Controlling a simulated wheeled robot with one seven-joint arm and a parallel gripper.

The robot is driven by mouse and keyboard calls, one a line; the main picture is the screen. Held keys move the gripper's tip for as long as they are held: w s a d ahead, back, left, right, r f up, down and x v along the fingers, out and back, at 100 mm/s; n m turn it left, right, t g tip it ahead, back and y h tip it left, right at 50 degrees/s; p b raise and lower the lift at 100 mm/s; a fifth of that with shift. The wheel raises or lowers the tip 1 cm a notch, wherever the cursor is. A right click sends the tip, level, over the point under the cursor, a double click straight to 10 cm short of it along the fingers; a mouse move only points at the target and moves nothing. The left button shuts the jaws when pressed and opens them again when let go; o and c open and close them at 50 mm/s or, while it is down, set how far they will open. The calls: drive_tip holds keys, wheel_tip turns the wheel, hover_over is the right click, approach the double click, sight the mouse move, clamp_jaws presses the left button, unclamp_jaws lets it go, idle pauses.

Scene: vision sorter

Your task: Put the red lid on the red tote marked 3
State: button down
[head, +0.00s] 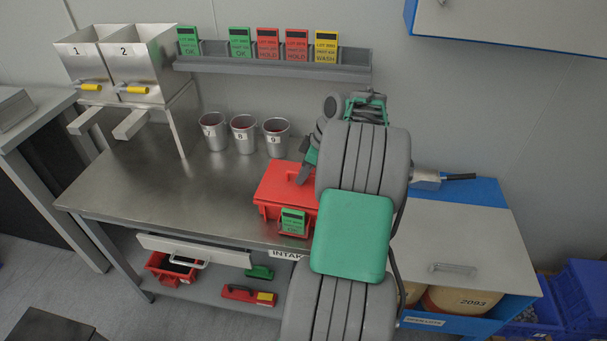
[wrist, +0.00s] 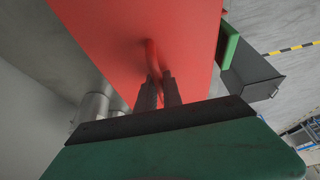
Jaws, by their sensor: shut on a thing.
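The red lid (head: 282,183) lies flat over a red tote (head: 266,211) at the front right of the steel bench. Whether it is fully seated or slightly above the rim I cannot tell. My gripper (head: 303,178) comes down from the right onto the lid's top, partly hidden by my arm. In the wrist view the lid (wrist: 110,30) fills the upper middle, and my gripper (wrist: 159,88) is shut on its upright red handle. The tote's number is not readable. A green lot card (head: 293,221) stands at the tote's front.
Three metal cups (head: 243,134) stand behind the tote. Two hoppers (head: 118,62) are at the left and a card rack (head: 275,67) is on the wall. The bench's left middle (head: 170,188) is clear. A blue-sided cabinet (head: 465,235) stands right. Another red bin (head: 172,268) sits below.

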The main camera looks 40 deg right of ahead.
sight(313, 175)
drive_tip(key=c, duration=1.4)
unclamp_jaws()
drive_tip(key=v, duration=0.7)
drive_tip(key=shift+s+d+r+p, duration=0.15)
drive_tip(key=shift+s+r+p, duration=0.05)
drive_tip(key=shift+r+p, duration=0.15)
drive_tip(key=shift+r, duration=0.1)
drive_tip(key=w+a+r+m, duration=0.1)
drive_tip(key=w+a, duration=0.1)
drive_tip(key=a, duration=0.5)
drive_tip(key=w+a+r+m, duration=0.1)
drive_tip(key=w+a+r, duration=0.1)
drive_tip(key=a, duration=0.4)
drive_tip(key=s+a+m+h, duration=0.15)
drive_tip(key=s+a, duration=0.25)
drive_tip(key=a, duration=1.1)
drive_tip(key=s+a+f+m+h, duration=0.1)
drive_tip(key=s+a+f+m, duration=0.2)
drive_tip(key=s, duration=0.5)
drive_tip(key=shift+a+f, duration=0.55)
drive_tip(key=shift+a, duration=0.6)
